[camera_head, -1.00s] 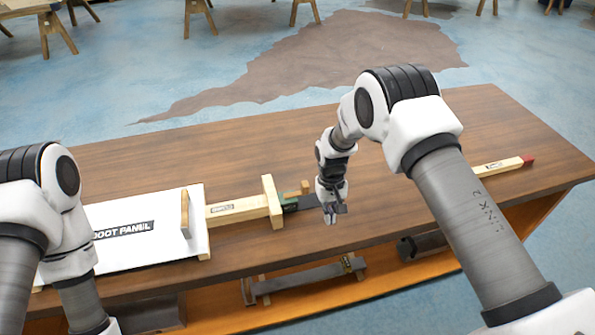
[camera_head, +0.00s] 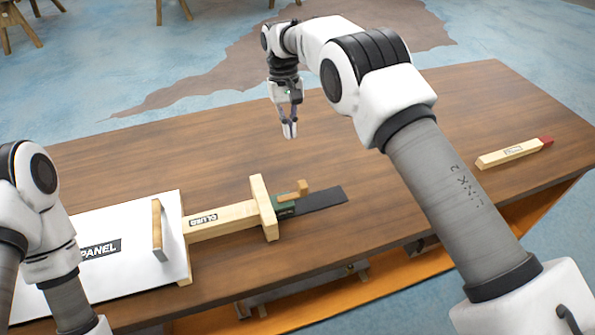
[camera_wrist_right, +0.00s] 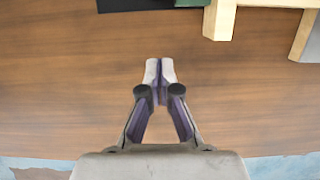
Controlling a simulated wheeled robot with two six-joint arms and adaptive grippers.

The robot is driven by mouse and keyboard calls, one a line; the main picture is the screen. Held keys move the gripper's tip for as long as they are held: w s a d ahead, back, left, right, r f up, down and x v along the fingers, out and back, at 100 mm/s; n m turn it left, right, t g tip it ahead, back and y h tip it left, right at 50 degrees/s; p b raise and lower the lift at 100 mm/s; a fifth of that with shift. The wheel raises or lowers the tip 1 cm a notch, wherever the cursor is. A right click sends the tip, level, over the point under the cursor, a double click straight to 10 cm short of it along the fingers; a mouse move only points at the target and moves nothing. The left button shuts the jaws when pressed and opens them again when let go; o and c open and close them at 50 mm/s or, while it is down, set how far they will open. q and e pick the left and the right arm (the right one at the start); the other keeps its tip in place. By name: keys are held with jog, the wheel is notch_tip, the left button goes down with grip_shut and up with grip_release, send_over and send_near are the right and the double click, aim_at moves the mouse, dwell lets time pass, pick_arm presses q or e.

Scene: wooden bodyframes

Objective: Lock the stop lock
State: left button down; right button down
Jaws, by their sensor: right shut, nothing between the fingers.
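A small wooden lever (camera_head: 292,191), which looks like the stop lock, sits on a green block (camera_head: 284,203) beside the upright wooden crosspiece (camera_head: 264,207). The crosspiece crosses a long wooden bar (camera_head: 222,220) with a printed label. A flat dark strip (camera_head: 322,200) runs right from the green block. My right gripper (camera_head: 290,134) is shut and empty, pointing down behind the lever and apart from it. In the right wrist view its fingertips (camera_wrist_right: 160,72) meet over bare table, with the crosspiece (camera_wrist_right: 219,20) near the top edge. My left gripper is not visible.
A white panel (camera_head: 130,229) with an upright wooden handle (camera_head: 157,230) lies at the left. A wooden stick with a red end (camera_head: 513,153) lies at the far right. The tabletop (camera_head: 390,190) between them is largely clear.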

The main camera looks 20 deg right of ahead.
jog(key=p+x, duration=0.2)
jog(key=x, duration=0.7)
jog(key=shift+s+f+p, duration=0.1)
jog(key=shift+f+p, duration=0.1)
jog(key=shift+p, duration=0.15)
jog(key=s+p, duration=0.2)
jog(key=s, duration=0.1)
jog(key=shift+d+f, duration=0.1)
jog(key=shift+f, duration=0.05)
jog(key=shift+s, duration=0.55)
jog(key=shift+w+f, duration=0.15)
jog(key=shift+d, duration=0.1)
